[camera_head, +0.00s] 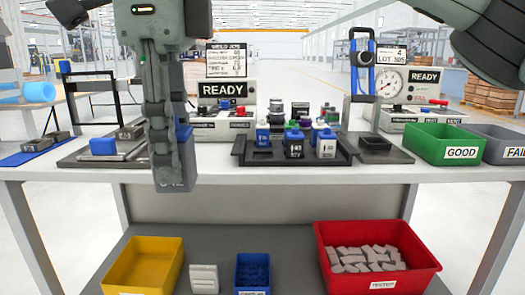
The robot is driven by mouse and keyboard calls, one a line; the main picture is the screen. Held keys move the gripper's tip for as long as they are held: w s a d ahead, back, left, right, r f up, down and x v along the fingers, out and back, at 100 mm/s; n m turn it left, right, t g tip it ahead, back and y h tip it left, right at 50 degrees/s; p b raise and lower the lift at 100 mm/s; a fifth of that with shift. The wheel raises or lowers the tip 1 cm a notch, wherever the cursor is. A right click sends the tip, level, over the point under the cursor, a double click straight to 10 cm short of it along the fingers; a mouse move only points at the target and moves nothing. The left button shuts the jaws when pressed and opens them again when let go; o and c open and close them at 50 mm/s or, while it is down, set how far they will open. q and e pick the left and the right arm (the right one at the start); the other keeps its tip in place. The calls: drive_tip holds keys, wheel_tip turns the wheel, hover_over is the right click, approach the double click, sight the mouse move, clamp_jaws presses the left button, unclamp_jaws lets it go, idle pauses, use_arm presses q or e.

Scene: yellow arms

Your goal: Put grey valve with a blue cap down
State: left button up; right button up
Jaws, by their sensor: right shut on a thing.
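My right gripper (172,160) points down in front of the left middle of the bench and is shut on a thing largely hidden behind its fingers. A grey part with a blue block (103,146) lies on a flat grey plate (75,160) to the left of the gripper. A black tray (250,158) to the right holds several small capped items. My left gripper is not in view.
A green GOOD bin (440,147) and a grey FAIL bin (503,148) stand at the bench's right. Test units (228,95) with READY displays line the back. Yellow (145,262), blue (253,270) and red bins (325,262) sit below. The bench's front strip is clear.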

drive_tip(key=w+d+f+n+p, duration=0.2)
drive_tip(key=w+d+f+n, duration=0.35)
drive_tip(key=d+f, duration=0.35)
drive_tip(key=w+d+f+n+p, duration=0.2)
drive_tip(key=w+d+f+n, duration=0.4)
drive_tip(key=d, duration=0.5)
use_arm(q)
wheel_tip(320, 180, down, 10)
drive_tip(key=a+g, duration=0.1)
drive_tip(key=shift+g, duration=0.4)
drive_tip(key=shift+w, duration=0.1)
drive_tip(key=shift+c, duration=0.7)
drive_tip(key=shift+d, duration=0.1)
use_arm(e)
drive_tip(key=s+d+f+n, duration=0.2)
drive_tip(key=d+f+n, duration=0.3)
drive_tip(key=d+f, duration=0.3)
wheel_tip(320, 180, down, 5)
drive_tip(key=shift+s+r+n, duration=0.15)
drive_tip(key=shift+s+n, duration=0.15)
drive_tip(key=shift+n, duration=0.05)
